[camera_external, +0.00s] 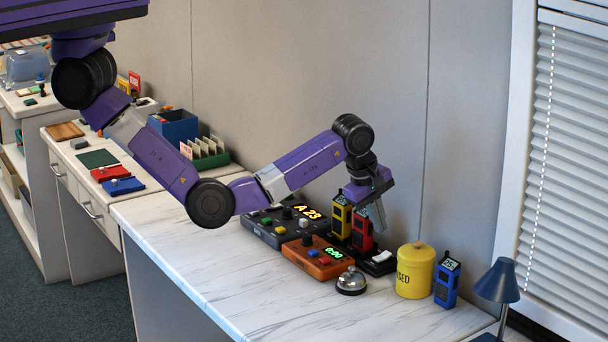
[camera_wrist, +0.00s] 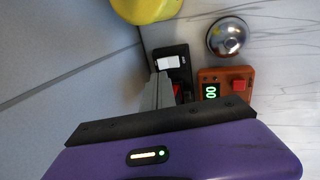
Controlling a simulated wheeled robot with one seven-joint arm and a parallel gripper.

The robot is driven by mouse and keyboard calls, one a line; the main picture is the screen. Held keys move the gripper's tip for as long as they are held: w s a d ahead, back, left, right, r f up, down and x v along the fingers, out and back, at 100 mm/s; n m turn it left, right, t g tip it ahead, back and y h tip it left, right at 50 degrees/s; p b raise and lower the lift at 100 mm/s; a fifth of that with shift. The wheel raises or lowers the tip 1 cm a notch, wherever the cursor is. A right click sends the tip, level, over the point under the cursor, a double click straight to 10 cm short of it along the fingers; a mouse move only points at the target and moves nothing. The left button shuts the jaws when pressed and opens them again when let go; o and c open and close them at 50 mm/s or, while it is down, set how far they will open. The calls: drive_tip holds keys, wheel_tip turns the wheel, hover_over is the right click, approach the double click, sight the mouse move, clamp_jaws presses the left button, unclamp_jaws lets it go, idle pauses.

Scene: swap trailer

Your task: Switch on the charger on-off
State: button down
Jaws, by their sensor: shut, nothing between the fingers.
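The charger (camera_external: 374,267) is a black base on the countertop near the wall. Its white on-off switch (camera_external: 381,257) is at the right end; the switch also shows in the wrist view (camera_wrist: 168,63). I cannot tell the switch's position. A yellow radio (camera_external: 341,216) and a red radio (camera_external: 361,232) stand upright at the charger. My gripper (camera_external: 379,217) is shut and empty, pointing down above the charger, beside the red radio. In the wrist view its fingers (camera_wrist: 158,92) are close to the switch and cover part of the charger.
A yellow canister (camera_external: 415,271) and a blue radio (camera_external: 447,283) stand to the right. A silver bell (camera_external: 351,281) and an orange timer box (camera_external: 318,258) are in front. A dark console (camera_external: 270,228) is to the left. The counter's front (camera_external: 230,285) is clear.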

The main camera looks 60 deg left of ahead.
sight(387, 253)
drive_tip(key=x, duration=0.6)
drive_tip(key=shift+w+f, duration=0.1)
drive_tip(key=shift+f, duration=0.3)
drive_tip(key=shift+f, duration=0.1)
drive_tip(key=shift+w+f, duration=0.2)
drive_tip(key=shift+f, duration=0.1)
drive_tip(key=shift+r, duration=0.15)
drive_tip(key=shift+s, duration=0.25)
drive_tip(key=shift+s+p, duration=0.65)
drive_tip(key=shift+p, duration=0.25)
drive_tip(key=shift+r, duration=0.2)
